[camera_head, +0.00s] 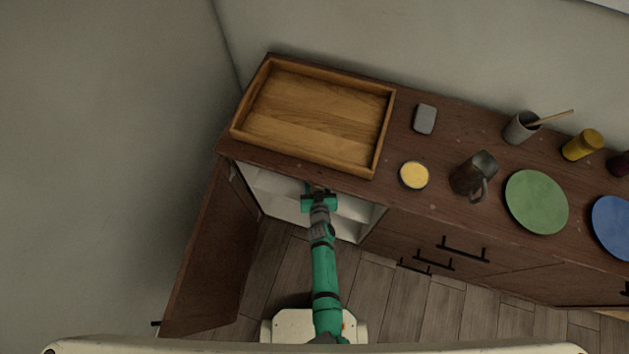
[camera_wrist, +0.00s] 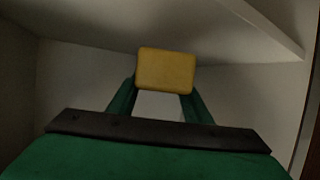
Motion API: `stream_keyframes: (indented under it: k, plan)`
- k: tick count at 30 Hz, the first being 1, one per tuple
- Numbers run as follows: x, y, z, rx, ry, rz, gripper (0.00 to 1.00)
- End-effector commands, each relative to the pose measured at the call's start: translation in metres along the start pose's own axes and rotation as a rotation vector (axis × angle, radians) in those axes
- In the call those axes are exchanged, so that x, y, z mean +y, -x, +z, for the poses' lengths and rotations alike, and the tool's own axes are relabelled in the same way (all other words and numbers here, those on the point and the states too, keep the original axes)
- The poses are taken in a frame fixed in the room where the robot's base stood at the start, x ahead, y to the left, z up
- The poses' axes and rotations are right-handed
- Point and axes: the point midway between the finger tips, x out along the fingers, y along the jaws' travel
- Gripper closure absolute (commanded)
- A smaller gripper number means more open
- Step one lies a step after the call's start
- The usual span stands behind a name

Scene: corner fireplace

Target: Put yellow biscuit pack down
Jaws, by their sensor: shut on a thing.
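The yellow biscuit pack (camera_wrist: 166,70) is a small rounded yellow block in the wrist view, between the tips of my green gripper fingers. My gripper (camera_wrist: 160,95) is shut on it. The pack is inside a pale cabinet compartment, and I cannot tell whether it touches a surface. In the head view my gripper (camera_head: 319,192) reaches into the open cabinet (camera_head: 272,193) under the counter, and the pack is hidden there.
The cabinet door (camera_head: 205,255) stands open at the left. A shelf edge (camera_wrist: 262,28) crosses the upper right of the wrist view. On the counter above are a wooden tray (camera_head: 285,152), a grey block (camera_head: 425,119), a yellow-topped tin (camera_head: 414,176), a dark mug (camera_head: 473,175) and plates.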

Motion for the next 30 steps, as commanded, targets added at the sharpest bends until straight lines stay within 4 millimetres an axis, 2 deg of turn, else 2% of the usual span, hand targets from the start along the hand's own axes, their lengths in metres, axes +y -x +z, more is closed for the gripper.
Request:
stream_keyframes:
  k: [5, 10, 15, 28, 29, 30]
  plan:
    - [-0.004, -0.012, 0.005, 0.001, 0.001, -0.003, 0.81]
    - [-0.005, -0.02, 0.023, -0.001, 0.0, -0.006, 0.81]
    - [-0.006, -0.024, 0.033, 0.0, 0.002, -0.007, 0.81]
    - [-0.005, -0.025, 0.036, 0.001, 0.001, -0.005, 0.81]
    - [-0.005, -0.025, 0.036, 0.001, 0.002, -0.006, 0.48]
    - [-0.005, -0.025, 0.036, 0.001, 0.002, -0.005, 0.38]
